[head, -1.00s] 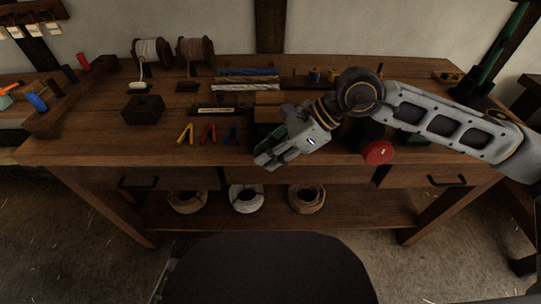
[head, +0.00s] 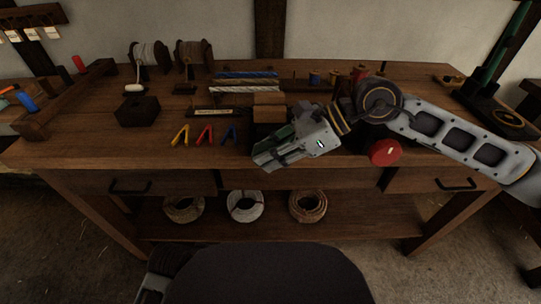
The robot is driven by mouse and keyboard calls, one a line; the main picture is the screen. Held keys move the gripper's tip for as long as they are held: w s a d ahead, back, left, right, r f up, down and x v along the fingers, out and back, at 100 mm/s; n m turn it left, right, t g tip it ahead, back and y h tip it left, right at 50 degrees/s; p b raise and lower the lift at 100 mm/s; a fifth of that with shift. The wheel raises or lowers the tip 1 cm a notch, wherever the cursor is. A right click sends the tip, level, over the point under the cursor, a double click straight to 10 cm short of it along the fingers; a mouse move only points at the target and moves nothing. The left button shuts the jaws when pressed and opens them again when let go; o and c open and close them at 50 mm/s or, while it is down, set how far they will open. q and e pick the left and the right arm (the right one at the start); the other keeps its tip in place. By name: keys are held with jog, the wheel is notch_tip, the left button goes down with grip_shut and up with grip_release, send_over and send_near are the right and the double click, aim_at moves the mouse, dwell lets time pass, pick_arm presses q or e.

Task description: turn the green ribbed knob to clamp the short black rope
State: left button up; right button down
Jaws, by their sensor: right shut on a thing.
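My right gripper (head: 268,161) reaches in from the right over the front of the bench, pointing down and left. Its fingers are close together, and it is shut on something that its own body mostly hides. A dark green patch (head: 286,131) shows along the gripper's upper edge; I take it for part of the green ribbed knob, but its ribs cannot be made out. A wooden block (head: 269,99) stands just behind it. I cannot make out the short black rope. Only a piece of my left arm shows at the bottom left; its gripper is not seen.
A red round knob (head: 385,152) sits at the bench front below my right forearm. Yellow, red and blue V-shaped pieces (head: 204,134) lie left of the gripper. A dark block (head: 138,111) and rope spools (head: 149,55) stand farther left. Rope coils (head: 245,206) lie on the shelf below.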

jog(key=shift+r, duration=0.1)
dwell(0.3)
jog(key=c, duration=1.6)
grip_release()
jog(key=shift+o, duration=0.2)
jog(key=shift+d, duration=0.15)
jog(key=v, duration=1.1)
jog(key=shift+d+r, duration=0.2)
jog(key=shift+d, duration=0.1)
